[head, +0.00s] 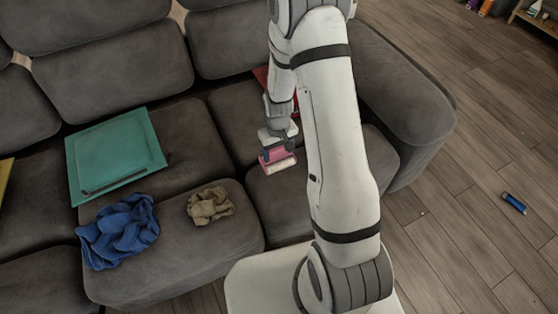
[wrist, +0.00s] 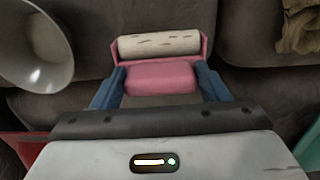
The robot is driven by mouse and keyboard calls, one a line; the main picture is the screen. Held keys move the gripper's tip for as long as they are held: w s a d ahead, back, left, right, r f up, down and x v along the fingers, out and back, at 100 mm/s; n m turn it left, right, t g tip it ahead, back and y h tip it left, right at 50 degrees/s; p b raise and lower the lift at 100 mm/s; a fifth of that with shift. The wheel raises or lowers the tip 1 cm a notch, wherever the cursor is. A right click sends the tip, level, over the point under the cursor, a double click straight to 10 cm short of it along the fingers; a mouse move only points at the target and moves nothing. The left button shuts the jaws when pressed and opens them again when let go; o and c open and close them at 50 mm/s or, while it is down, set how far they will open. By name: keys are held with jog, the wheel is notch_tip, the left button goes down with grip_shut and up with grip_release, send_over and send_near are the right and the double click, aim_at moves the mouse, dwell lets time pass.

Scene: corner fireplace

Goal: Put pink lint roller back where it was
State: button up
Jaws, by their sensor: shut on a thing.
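The pink lint roller (head: 278,161) has a pale roll along one edge. In the head view it is at my gripper (head: 278,148), over the right part of the grey sofa. The lint roller also shows in the wrist view (wrist: 160,76), between the two blue fingers of my gripper (wrist: 160,88), which are shut on it. The pale roll points away from the gripper. I cannot tell whether the roller touches the cushion below.
A teal square (head: 116,155), a blue cloth (head: 118,231) and a tan cloth (head: 210,205) lie on the sofa (head: 185,125). A red thing (head: 262,77) is partly hidden behind my arm. A pale round thing (wrist: 35,45) is at the wrist view's upper left. A blue object (head: 513,203) lies on the floor.

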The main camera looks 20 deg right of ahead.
aim_at(278, 158)
jog(key=shift+f+b, duration=0.3)
jog(key=shift+f, duration=1.8)
jog(key=shift+f, duration=0.1)
jog(key=o, duration=0.9)
